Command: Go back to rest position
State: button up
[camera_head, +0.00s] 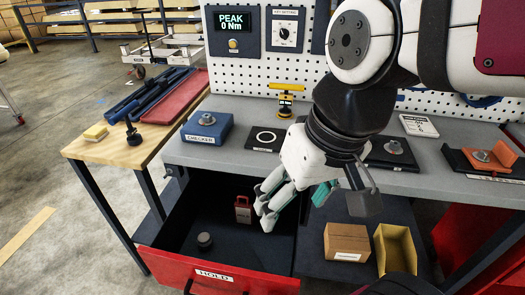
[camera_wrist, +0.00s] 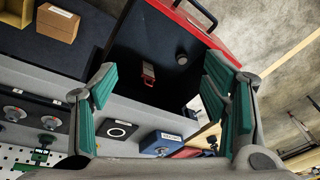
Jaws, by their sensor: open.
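My gripper (camera_head: 312,200) hangs from my arm in front of the bench edge, over the right side of the open drawer. In the wrist view its two green-padded fingers (camera_wrist: 165,100) are spread wide with nothing between them. The red-fronted drawer (camera_head: 215,272) is labelled HOLD and stands pulled out below the bench. A red tagged item (camera_head: 242,210) lies in it and also shows in the wrist view (camera_wrist: 148,74). A dark round knob-like piece (camera_head: 205,240) stands in the drawer near its front, also seen in the wrist view (camera_wrist: 181,58).
A cardboard box (camera_head: 346,243) and yellow bin (camera_head: 397,251) sit on the lower shelf.

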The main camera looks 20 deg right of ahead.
jog(key=s, duration=0.1)
jog(key=s+d, duration=0.1)
jog(key=s+h, duration=0.1)
jog(key=shift+s+d+r, duration=0.25)
jog(key=shift+d+r, duration=0.1)
jog(key=shift+d, duration=0.05)
jog(key=shift+r, duration=0.1)
notch_tip(320, 180, up, 8)
jog(key=t+p, duration=0.1)
jog(key=p, duration=0.5)
jog(key=shift+f+t, duration=0.25)
jog(key=shift+t, duration=0.15)
jog(key=shift+w, duration=0.1)
